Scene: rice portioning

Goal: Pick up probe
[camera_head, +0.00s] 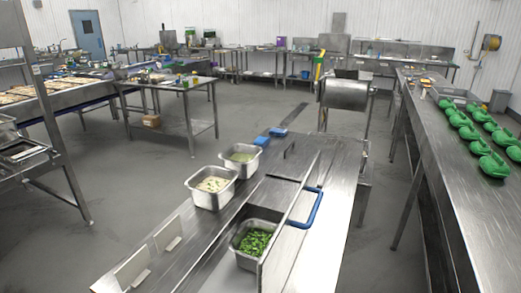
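I cannot make out anything that is clearly a probe in the head view. Two small blue items, a nearer one (262,141) and a farther one (278,132), lie at the far left corner of the steel counter (322,170) in front of me; they are too small to identify. A blue bar handle (317,208) stands at the counter's middle. Neither of my grippers is in view.
Steel pans with rice-like food (210,190), pale green food (241,157) and chopped greens (254,242) sit at the counter. Two white upright plates are near left. A long right-hand table (445,150) carries green moulded items (492,165). Grey floor separates the tables.

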